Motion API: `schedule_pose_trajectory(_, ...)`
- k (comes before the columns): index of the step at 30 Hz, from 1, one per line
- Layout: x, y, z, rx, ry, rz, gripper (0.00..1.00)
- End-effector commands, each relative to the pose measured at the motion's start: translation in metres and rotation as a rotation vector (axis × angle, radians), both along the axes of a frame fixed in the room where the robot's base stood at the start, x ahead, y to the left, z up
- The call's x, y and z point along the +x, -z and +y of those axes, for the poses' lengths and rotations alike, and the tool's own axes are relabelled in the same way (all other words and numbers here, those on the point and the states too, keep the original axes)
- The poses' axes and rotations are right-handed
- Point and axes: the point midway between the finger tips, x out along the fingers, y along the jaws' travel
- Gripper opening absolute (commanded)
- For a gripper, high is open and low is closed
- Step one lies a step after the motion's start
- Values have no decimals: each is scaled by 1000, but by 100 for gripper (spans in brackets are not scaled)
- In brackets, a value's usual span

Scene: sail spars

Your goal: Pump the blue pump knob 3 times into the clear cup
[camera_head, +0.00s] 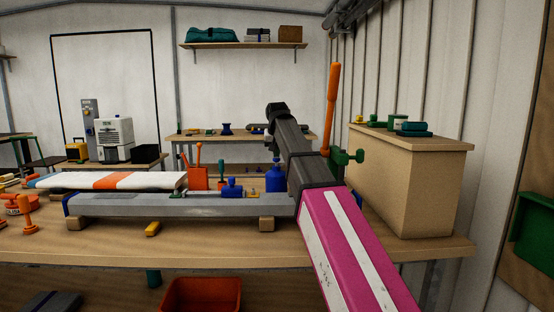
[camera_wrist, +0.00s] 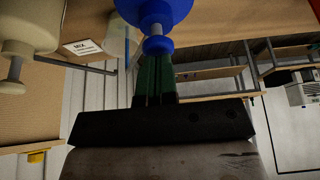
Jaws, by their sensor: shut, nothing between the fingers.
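In the wrist view, which appears upside down, the blue pump's round knob (camera_wrist: 157,45) sits on a pale stem. The wider blue pump body (camera_wrist: 150,10) is at the top edge, partly cut off. My gripper (camera_wrist: 156,60) has its green fingers shut together and empty, with the tips right by the knob. I cannot tell if they touch it. In the head view, a blue bottle (camera_head: 275,180), likely this pump, stands on the bench just left of my arm, which hides my gripper.
A cream pump (camera_wrist: 28,30) and a MIX card (camera_wrist: 82,47) are left of the blue pump in the wrist view. A long grey spar (camera_head: 180,206) lies along the bench, with an orange tool holder (camera_head: 195,178) behind. A wooden cabinet (camera_head: 407,190) stands right.

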Motion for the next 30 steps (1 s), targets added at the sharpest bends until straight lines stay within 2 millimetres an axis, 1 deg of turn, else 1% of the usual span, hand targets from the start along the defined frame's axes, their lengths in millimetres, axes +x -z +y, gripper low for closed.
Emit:
schedule_pose_trajectory(11,0,0,0,0,0,1,0)
schedule_pose_trajectory(30,0,-32,0,0,0,0,0)
